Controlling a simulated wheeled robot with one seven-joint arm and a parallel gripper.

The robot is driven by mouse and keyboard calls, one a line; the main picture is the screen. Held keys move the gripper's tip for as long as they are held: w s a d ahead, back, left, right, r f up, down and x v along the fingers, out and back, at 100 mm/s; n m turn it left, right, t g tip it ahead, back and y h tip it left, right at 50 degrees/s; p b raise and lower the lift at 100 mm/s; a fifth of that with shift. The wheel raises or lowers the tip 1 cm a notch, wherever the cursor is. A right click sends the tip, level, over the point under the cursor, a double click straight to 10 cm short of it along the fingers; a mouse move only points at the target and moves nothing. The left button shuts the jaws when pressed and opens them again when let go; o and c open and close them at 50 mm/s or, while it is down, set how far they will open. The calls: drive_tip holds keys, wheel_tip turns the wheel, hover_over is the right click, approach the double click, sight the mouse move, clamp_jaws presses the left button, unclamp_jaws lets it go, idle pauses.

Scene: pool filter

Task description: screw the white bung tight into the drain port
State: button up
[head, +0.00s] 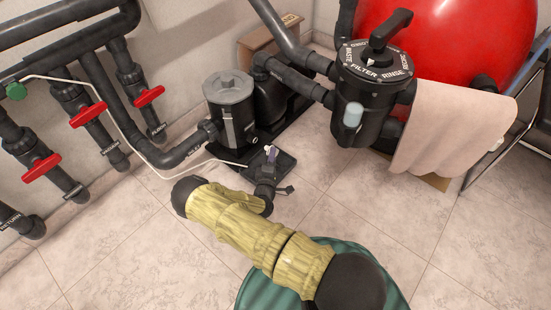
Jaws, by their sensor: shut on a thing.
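My gripper (271,157) is small in the head view, in front of the pump at the picture's middle. It is shut on a small pale thing at its fingertips, which I take to be the white bung (271,151). The pump (232,110) is black with a grey lid and stands just behind and to the left of the gripper. I cannot make out the drain port, nor whether the bung sits in it; the gripper and the low pump body hide that spot.
A black valve (375,85) and a pink towel (450,125) stand right, by a red tank (440,35). Black pipes with red-handled valves (88,115) line the left wall. Tiled floor (120,240) is clear front left.

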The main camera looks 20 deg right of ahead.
drive_tip(key=w+a, duration=0.2)
drive_tip(key=w, duration=0.1)
drive_tip(key=shift+w+a, duration=0.15)
drive_tip(key=shift+a, duration=0.05)
drive_tip(key=shift+p, duration=1.05)
idle(1.0)
drive_tip(key=shift+w+a+b, duration=0.15)
drive_tip(key=shift+w+a, duration=0.4)
drive_tip(key=shift+w, duration=0.2)
drive_tip(key=shift+w+a+b, duration=0.15)
drive_tip(key=shift+w+a, duration=0.4)
drive_tip(key=shift+w, duration=0.2)
idle(1.0)
drive_tip(key=o, duration=1.1)
drive_tip(key=shift+s, duration=0.1)
